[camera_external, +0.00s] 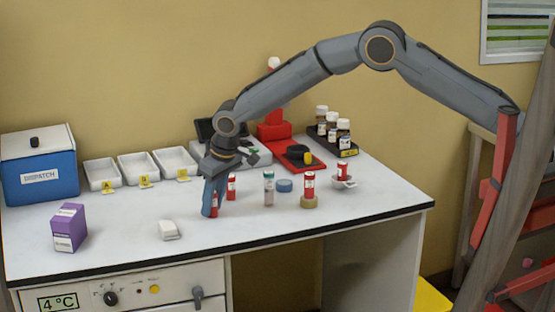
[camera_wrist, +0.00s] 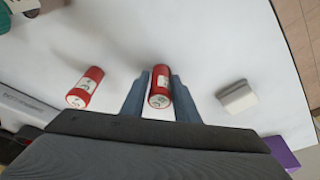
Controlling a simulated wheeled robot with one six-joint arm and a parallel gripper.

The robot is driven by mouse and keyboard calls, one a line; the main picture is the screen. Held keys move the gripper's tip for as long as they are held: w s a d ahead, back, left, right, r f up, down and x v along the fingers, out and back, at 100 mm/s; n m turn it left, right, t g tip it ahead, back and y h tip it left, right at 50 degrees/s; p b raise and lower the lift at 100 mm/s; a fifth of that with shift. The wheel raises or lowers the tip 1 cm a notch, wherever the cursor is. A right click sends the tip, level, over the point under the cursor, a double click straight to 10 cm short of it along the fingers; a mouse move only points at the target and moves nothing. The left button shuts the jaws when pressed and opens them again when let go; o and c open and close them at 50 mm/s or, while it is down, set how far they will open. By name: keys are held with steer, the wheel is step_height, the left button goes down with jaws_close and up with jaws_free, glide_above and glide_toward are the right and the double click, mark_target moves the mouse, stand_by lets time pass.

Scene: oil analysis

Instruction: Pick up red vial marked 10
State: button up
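A red vial with a white label (camera_wrist: 160,80) stands upright between the two fingers of my gripper (camera_wrist: 160,92) in the wrist view. The fingers lie close along both sides, but whether they press on it is unclear. In the external view the same vial (camera_external: 214,205) shows partly behind the blue fingers of my gripper (camera_external: 212,198), low at the table top. A second red vial (camera_wrist: 85,88) stands to the left in the wrist view and just right of my gripper in the external view (camera_external: 231,187). The numbers on the labels are too small to read.
A white block (camera_external: 169,230) and a purple box (camera_external: 69,228) stand to the left on the table (camera_external: 120,250). White trays (camera_external: 102,174) line the back.

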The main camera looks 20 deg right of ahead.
steer(key=c, duration=0.6)
steer(key=shift+r, duration=0.15)
